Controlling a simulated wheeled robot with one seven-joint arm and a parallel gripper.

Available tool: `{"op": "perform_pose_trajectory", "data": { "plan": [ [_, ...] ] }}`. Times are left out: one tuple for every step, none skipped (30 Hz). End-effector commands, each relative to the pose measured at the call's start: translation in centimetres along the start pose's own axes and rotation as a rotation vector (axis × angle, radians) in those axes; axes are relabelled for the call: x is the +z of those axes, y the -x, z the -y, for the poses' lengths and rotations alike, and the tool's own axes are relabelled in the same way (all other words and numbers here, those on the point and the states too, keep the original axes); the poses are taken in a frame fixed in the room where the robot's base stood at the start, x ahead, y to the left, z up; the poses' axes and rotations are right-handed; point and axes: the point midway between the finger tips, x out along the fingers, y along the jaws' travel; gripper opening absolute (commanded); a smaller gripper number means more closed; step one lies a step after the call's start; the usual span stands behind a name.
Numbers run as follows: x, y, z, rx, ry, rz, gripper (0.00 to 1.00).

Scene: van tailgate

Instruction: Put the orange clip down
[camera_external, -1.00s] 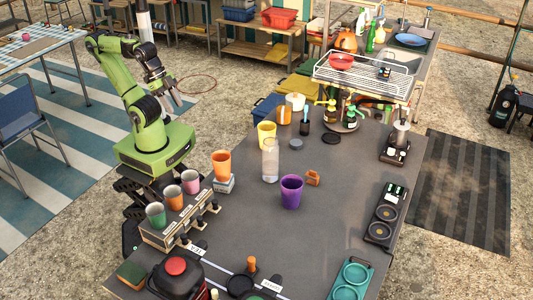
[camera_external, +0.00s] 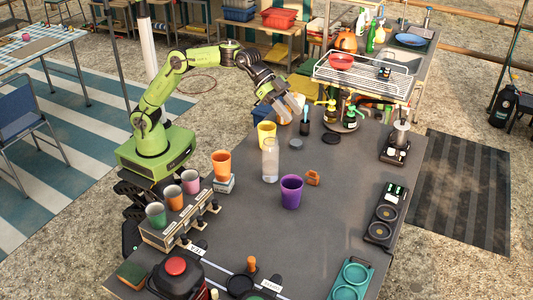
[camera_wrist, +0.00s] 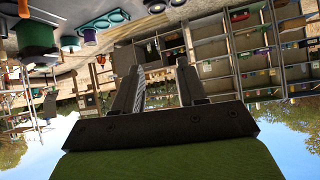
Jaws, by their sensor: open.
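A small orange clip (camera_external: 312,178) lies on the dark grey table (camera_external: 330,235), just right of a purple cup (camera_external: 291,192). My gripper (camera_external: 291,108) is raised over the far left part of the table, above and behind a yellow cup (camera_external: 267,134), well apart from the clip. In the wrist view my gripper (camera_wrist: 160,85) shows two separated fingers with nothing between them. The clip cannot be made out in the wrist view, which looks tilted and upside down across the yard.
A clear tall glass (camera_external: 270,160) stands left of the purple cup. An orange cup (camera_external: 221,165) stands on a small block at the left edge. Pump bottles (camera_external: 349,117) and a wire rack (camera_external: 365,75) are at the back. The table's front middle is clear.

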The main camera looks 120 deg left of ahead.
Motion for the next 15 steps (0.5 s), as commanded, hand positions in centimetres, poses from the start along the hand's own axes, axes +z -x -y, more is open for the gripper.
{"op": "perform_pose_trajectory", "data": {
  "plan": [
    [0.1, -1.3, 1.0, 0.002, 0.009, -0.017, 0.41],
    [0.1, -2.0, 1.5, 0.003, 0.012, -0.029, 0.41],
    [0.1, -2.8, 2.3, 0.003, 0.017, -0.043, 0.41],
    [0.1, -3.4, 2.9, 0.002, 0.021, -0.054, 0.41],
    [0.1, -3.9, 3.4, 0.002, 0.024, -0.065, 0.41],
    [0.2, -4.6, 4.1, 0.002, 0.029, -0.080, 0.41],
    [0.2, -5.1, 4.6, 0.001, 0.033, -0.091, 0.41],
    [0.3, -5.6, 5.1, 0.000, 0.037, -0.101, 0.41],
    [0.5, -6.3, 5.9, -0.002, 0.044, -0.116, 0.41],
    [0.6, -6.7, 6.5, -0.005, 0.048, -0.126, 0.41],
    [0.8, -7.1, 7.0, -0.007, 0.052, -0.136, 0.41],
    [1.2, -7.3, 6.6, -0.004, 0.047, -0.133, 0.41],
    [1.6, -7.6, 6.5, -0.003, 0.046, -0.131, 0.41],
    [2.0, -7.9, 6.5, -0.004, 0.046, -0.130, 0.41],
    [2.5, -8.2, 6.5, -0.004, 0.047, -0.129, 0.41]
  ]
}}
